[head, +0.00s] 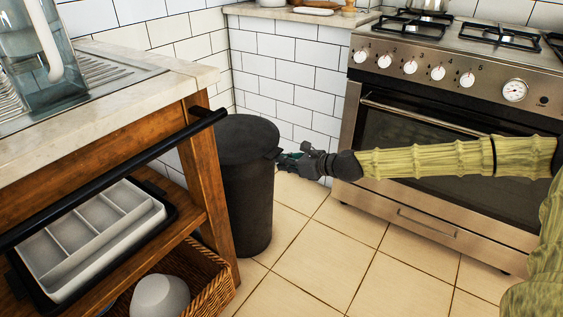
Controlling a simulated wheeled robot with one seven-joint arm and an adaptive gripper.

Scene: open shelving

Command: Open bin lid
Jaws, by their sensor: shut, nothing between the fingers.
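A dark grey round bin (246,205) stands upright on the tiled floor between the wooden counter unit and the stove. Its flat lid (247,138) lies down on top, and I see no gap under it. My gripper (281,158) is at the right side of the bin, close to the rim of the lid. It is shut with nothing held. My arm reaches in from the right, in front of the stove. The fingertips are small and dark here, and I cannot tell whether they touch the lid's edge.
A stove (430,140) stands right, behind my arm. A wooden unit (204,175) at left has a black rail (120,175), a grey divided tray (90,240) and a wicker basket (213,275). White tiled wall lies behind the bin. Floor (320,255) in front is clear.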

